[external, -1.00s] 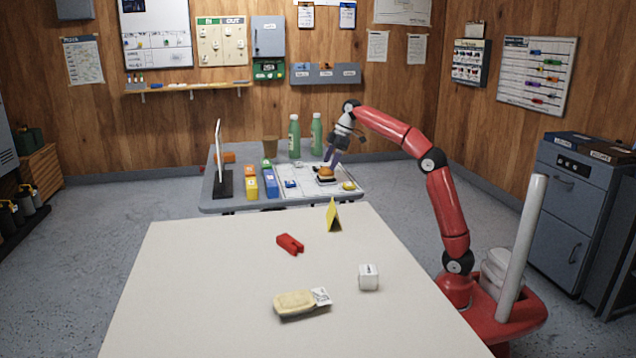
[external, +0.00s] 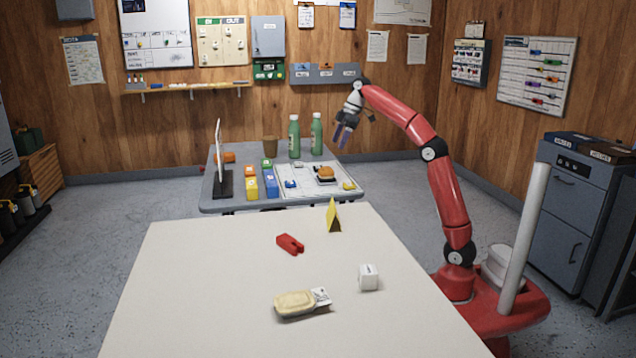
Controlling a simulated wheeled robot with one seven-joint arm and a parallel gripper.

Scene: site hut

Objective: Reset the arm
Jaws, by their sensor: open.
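My gripper (external: 343,136) hangs at the end of my red arm, above the right part of the far grey table (external: 212,204). Its fingers point down and slightly left, apart from each other, with nothing seen between them. Below it, an orange-topped item on a dark base (external: 325,174) sits on the white marked sheet (external: 303,188). The gripper is clear of this item and of the table.
The near table (external: 210,280) holds a yellow tent card (external: 333,216), red piece (external: 290,244), white cube (external: 368,278) and food-like pack (external: 296,303).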

